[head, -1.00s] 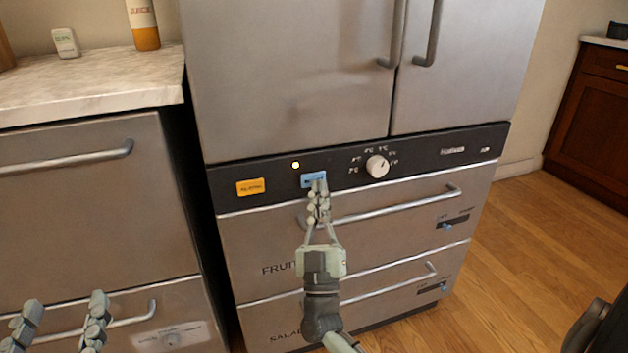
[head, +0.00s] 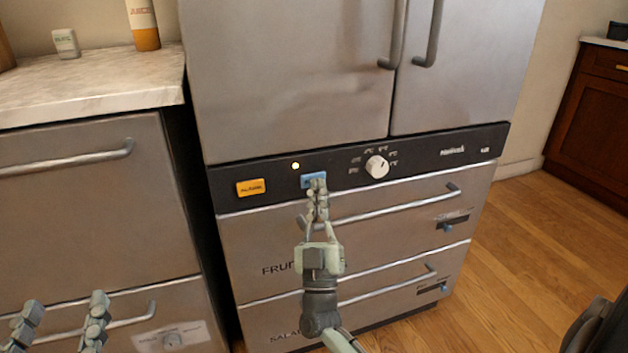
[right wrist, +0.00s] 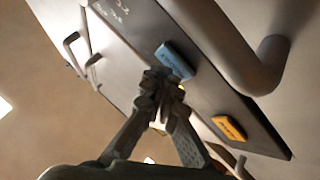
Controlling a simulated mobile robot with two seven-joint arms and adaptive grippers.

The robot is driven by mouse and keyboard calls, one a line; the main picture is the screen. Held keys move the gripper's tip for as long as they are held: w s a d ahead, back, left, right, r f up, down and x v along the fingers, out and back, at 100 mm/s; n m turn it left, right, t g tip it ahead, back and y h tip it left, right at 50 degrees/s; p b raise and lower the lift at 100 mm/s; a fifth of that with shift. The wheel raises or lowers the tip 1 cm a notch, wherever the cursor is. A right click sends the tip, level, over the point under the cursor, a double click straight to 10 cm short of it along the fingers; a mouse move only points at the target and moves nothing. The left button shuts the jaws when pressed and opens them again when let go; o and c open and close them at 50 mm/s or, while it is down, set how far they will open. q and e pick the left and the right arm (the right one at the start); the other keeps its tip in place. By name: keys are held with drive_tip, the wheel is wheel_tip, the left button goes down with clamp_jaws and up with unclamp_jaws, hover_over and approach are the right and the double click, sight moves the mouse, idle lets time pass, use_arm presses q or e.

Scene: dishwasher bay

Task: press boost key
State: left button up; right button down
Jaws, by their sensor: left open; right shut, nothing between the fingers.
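The blue key (head: 313,180) is on the dark control strip of the steel fridge; its lettering is too small to read, so I cannot confirm it is the boost key. An orange key (head: 250,187) is to its left. My right gripper (head: 317,187) is shut and empty, its fingertips at the lower edge of the blue key. In the right wrist view the fingertips (right wrist: 160,86) are beside the blue key (right wrist: 174,60); I cannot tell whether they touch it. My left gripper (head: 62,322) is open and empty, low at the left, in front of the neighbouring drawer unit.
A small lit lamp (head: 295,166) is above the blue key, and a white dial (head: 377,167) is to its right. A drawer handle (head: 385,208) runs just below the strip. A bottle (head: 144,25) and a small white box (head: 66,43) stand on the counter.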

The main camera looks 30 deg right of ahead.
drive_tip(key=shift+w, duration=0.35)
idle(0.9)
drive_tip(key=shift+s+a+p, duration=0.1)
drive_tip(key=shift+s+p, duration=0.4)
drive_tip(key=shift+s, duration=0.25)
drive_tip(key=shift+s, duration=0.15)
drive_tip(key=s+p, duration=0.1)
drive_tip(key=s, duration=0.1)
drive_tip(key=s+a+p, duration=0.1)
drive_tip(key=s, duration=0.1)
drive_tip(key=shift+s+a, duration=0.1)
drive_tip(key=shift+s, duration=0.2)
drive_tip(key=shift+s+f, duration=0.1)
idle(0.5)
